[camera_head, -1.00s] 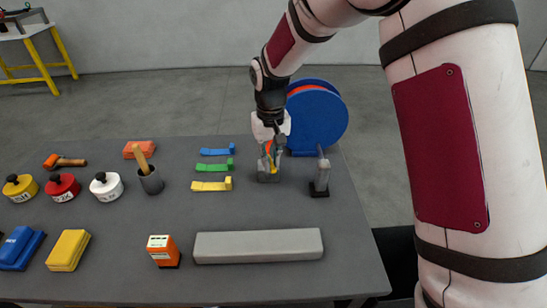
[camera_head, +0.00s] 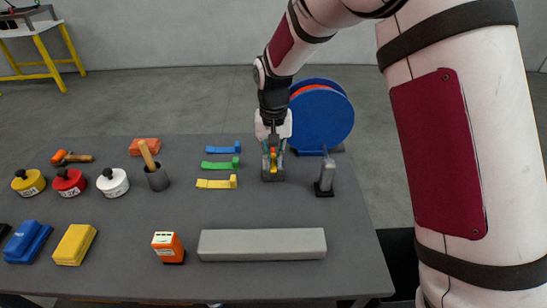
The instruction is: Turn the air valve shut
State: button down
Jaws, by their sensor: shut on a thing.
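The air valve (camera_head: 273,175) is a small grey block with a yellow and orange-red handle on top, at the back right of the table. My gripper (camera_head: 273,154) points down over it from behind. Its fingers are shut on the valve's handle, one on each side. The handle shows between the fingers and looks upright. The fingers partly hide the handle and the top of the block.
A blue reel (camera_head: 322,116) stands just behind the valve, and a grey upright tool on a black base (camera_head: 325,178) stands to its right. Blue, green and yellow clips (camera_head: 217,183) lie to the left. A long grey block (camera_head: 262,244) lies in front. Bare table (camera_head: 255,207) lies between.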

aim_at(273, 163)
jog(key=c, duration=1.6)
grip_release()
notch_tip(273, 163, up, 12)
